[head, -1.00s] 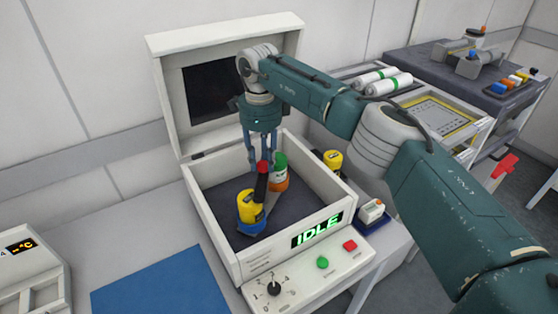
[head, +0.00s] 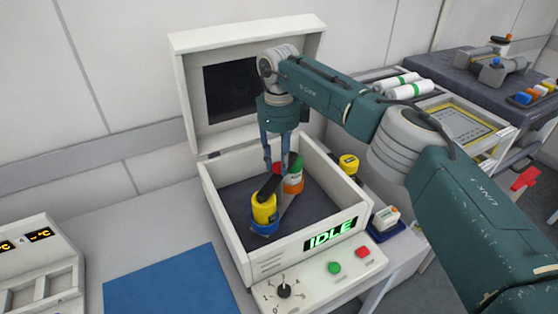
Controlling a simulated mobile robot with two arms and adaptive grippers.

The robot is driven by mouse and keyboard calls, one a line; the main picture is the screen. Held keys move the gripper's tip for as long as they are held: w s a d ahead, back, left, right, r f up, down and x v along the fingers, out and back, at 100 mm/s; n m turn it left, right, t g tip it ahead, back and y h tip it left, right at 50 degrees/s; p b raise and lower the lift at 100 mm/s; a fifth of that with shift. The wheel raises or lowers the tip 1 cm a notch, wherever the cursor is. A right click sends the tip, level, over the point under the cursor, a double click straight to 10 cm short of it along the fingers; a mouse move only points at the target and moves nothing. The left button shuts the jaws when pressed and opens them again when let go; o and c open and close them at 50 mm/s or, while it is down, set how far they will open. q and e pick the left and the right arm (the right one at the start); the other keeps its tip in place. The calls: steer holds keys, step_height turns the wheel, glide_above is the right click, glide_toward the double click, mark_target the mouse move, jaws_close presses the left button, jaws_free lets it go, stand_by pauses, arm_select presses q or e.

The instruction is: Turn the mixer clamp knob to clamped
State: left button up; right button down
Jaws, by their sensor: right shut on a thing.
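The mixer (head: 214,205) is an open white box with its lid raised and a lit IDLE display on the front. Inside, the clamp knob (head: 267,188) shows as a black bar with a red end, slanting between two containers. One container (head: 264,210) is yellow with a blue base; the other (head: 294,177) has a green top and an orange band. My right gripper (head: 278,167) points down into the box, shut on the knob near its red end. The fingers partly hide that end. My left gripper is out of view.
A control panel (head: 312,280) with a black dial, green button and red button fronts the mixer. A yellow-topped jar (head: 348,165) and a small white device (head: 386,217) stand at its right. A blue mat (head: 168,283) lies at front left. The box walls surround the gripper closely.

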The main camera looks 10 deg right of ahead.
mark_target(278, 165)
steer(key=shift+w+r, duration=0.1)
steer(key=shift+r, duration=0.05)
steer(key=c, duration=1.3)
jaws_free()
steer(key=shift+c, duration=0.2)
step_height(278, 165, up, 12)
